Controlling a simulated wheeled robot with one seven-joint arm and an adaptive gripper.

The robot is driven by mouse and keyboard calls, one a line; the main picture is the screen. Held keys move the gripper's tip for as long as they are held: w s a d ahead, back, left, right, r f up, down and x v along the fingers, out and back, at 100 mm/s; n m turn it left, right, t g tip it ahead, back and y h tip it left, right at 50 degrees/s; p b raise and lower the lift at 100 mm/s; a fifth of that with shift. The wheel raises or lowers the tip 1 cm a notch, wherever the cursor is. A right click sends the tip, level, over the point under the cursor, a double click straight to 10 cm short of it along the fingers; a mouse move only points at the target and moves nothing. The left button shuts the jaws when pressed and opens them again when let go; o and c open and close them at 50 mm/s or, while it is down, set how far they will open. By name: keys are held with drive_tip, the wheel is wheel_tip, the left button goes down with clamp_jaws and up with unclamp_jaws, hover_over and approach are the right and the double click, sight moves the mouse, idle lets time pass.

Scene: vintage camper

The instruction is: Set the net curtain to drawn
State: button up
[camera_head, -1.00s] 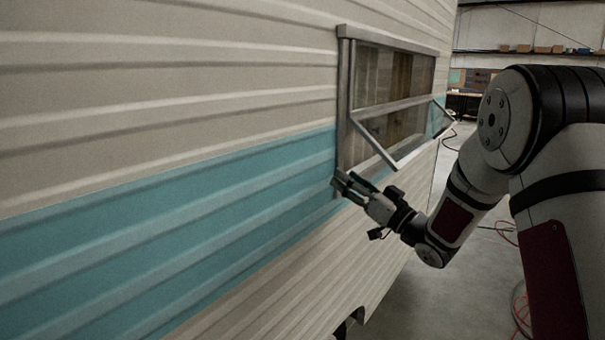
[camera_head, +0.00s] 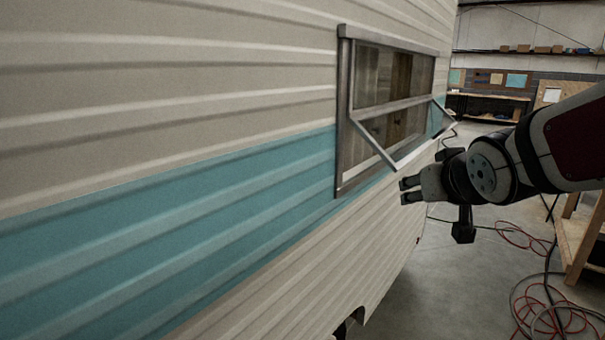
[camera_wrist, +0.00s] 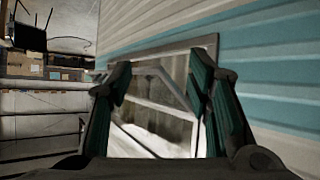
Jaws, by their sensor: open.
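The camper window (camera_head: 392,72) sits in a metal frame on the camper's side, and its lower pane is propped outward on stay arms. Behind the glass I see brownish panels and a paler strip at the left; I cannot tell for certain which part is the net curtain. My gripper (camera_head: 404,190) is open and empty, in front of and below the window's right part, apart from the wall. In the wrist view my gripper's fingers (camera_wrist: 158,95) stand spread, with the window (camera_wrist: 165,100) seen between them.
The camper wall (camera_head: 180,120) is ribbed, cream with a teal band (camera_head: 200,220). A wooden workbench stand (camera_head: 582,240) and red and black cables (camera_head: 535,305) are on the right.

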drive_tip(key=s+a+f+g, duration=0.1)
drive_tip(key=s+f+g, duration=0.2)
drive_tip(key=s, duration=1)
drive_tip(key=s+a+f+g, duration=0.1)
drive_tip(key=s+f+g, duration=0.2)
drive_tip(key=s, duration=1)
drive_tip(key=shift+s+a+f+g+y, duration=0.15)
drive_tip(key=shift+a+f+g+y, duration=0.25)
drive_tip(key=shift+g, duration=0.2)
